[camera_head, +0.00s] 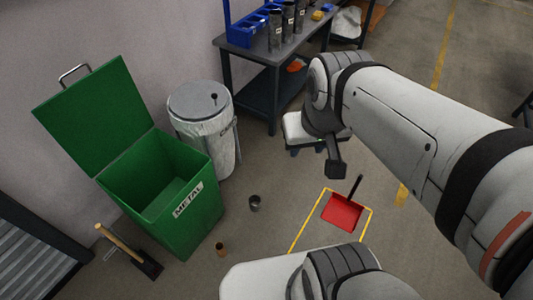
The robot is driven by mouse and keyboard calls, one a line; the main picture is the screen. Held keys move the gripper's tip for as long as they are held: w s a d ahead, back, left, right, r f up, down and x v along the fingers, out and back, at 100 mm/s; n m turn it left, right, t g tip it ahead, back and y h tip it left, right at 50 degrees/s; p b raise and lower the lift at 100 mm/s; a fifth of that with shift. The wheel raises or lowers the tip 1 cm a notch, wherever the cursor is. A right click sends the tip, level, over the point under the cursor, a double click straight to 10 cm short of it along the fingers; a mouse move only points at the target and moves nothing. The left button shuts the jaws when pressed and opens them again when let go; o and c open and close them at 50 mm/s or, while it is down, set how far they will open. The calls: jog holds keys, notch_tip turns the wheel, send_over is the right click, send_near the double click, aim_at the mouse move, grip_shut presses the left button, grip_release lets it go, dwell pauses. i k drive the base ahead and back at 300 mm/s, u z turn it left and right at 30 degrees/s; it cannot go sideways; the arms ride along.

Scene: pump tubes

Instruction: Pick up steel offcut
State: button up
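A short grey metal cylinder, which looks like the steel offcut (254,203), stands on the floor right of the green bin. Its dark top looks hollow. The dark end of my arm, which seems to be my gripper (335,169), hangs above the floor, up and to the right of the offcut and well apart from it. The fingers cannot be made out, so I cannot tell whether it is open or shut. Nothing is seen held in it.
The green METAL bin (205,222) has its lid up. A smaller copper-brown piece (221,249) and a wooden-handled tool (120,243) are on the floor. A grey waste bin (199,100), a workbench (245,52) and a red dustpan (342,212) surround clear floor.

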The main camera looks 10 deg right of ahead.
aim_at(255, 208)
jog(key=z, duration=0.25)
jog(key=i, duration=0.9)
jog(key=u, duration=0.1)
